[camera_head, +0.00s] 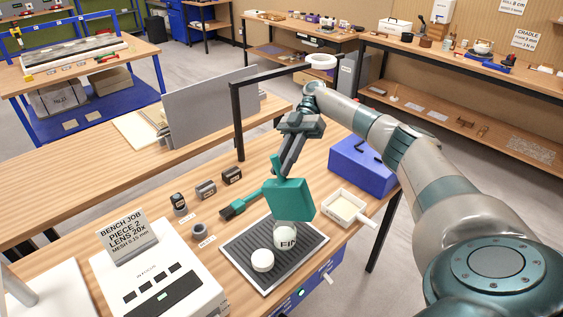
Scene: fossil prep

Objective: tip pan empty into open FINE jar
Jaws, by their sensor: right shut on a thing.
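A teal pan (290,198) hangs steeply tilted from my right gripper (284,168), which is shut on it near its handle. The pan's lower edge is at the top of a white jar (285,239) whose label is partly readable as FINE. The pan overlaps the jar's upper part, so I cannot tell whether they touch or see into the mouth. The jar stands on a dark ribbed mat (290,268). A round white lid (263,260) lies on the mat, left of the jar. The pan's contents are not visible. My left gripper is not in view.
A teal brush (240,204) lies left of the pan. A cream tray with a handle (345,207) and a blue box (362,166) are to the right. Several small dark items (205,190) and a white device (158,281) are left. A black frame (237,120) stands behind.

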